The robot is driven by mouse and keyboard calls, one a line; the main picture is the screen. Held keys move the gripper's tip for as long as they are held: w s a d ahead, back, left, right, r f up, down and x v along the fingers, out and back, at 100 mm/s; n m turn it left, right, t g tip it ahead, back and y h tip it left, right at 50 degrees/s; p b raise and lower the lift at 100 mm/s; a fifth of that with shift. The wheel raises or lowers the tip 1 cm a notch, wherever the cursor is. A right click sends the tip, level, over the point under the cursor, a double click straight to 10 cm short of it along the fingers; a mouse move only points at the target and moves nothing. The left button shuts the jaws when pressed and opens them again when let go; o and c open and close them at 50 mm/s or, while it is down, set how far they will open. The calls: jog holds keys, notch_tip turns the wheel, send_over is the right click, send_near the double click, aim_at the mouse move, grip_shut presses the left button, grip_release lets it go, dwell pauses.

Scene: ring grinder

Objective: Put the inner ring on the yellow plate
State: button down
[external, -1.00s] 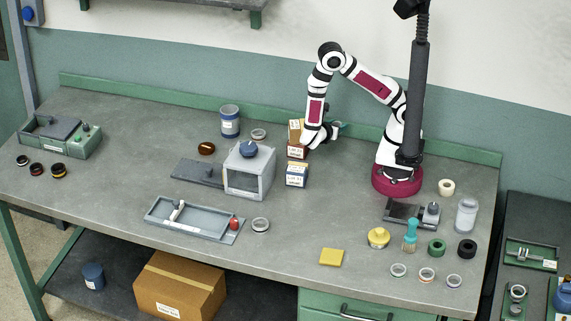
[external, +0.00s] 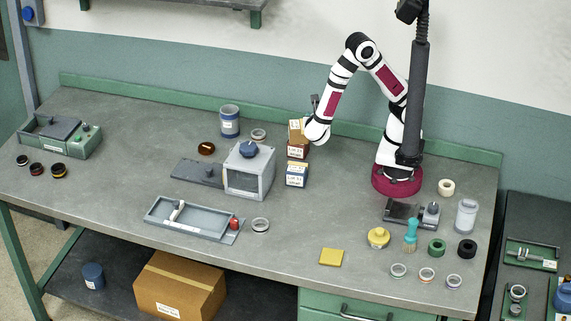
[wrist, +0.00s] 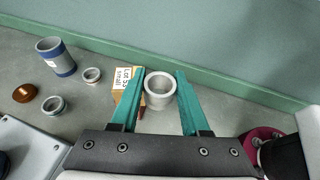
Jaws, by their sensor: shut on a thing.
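In the wrist view my gripper (wrist: 160,76) has teal fingers on either side of a plain grey ring (wrist: 160,103). It is shut on this ring, which I take for the inner ring, and its round opening faces the camera. In the external view the fingers and ring are hidden behind my wrist, by the stacked small boxes. The yellow plate (external: 331,257) is a flat square near the table's front edge, right of centre. It is bare and well away from my gripper. It does not show in the wrist view.
Stacked labelled boxes (external: 297,152) stand just below my wrist. A grey housing with a blue knob (external: 248,173) and a grey tray (external: 189,220) lie left of the plate. A yellow-topped pot (external: 378,237) and several loose rings (external: 398,270) are to its right. Bare table surrounds the plate.

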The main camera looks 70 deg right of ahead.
jog(key=w+a+n+t+y, duration=0.1)
jog(key=a+n+t+y, duration=0.2)
jog(key=a, duration=0.5)
jog(key=n+t+y, duration=0.6)
jog(key=n+y, duration=0.2)
jog(key=n, duration=0.3)
send_over(331, 256)
notch_tip(331, 256, down, 12)
jog(key=shift+d+r, duration=0.1)
jog(key=shift+d, duration=0.05)
notch_tip(331, 256, down, 3)
jog(key=shift+f+t, duration=0.1)
jog(key=shift+t, duration=0.2)
jog(key=shift+f, duration=0.4)
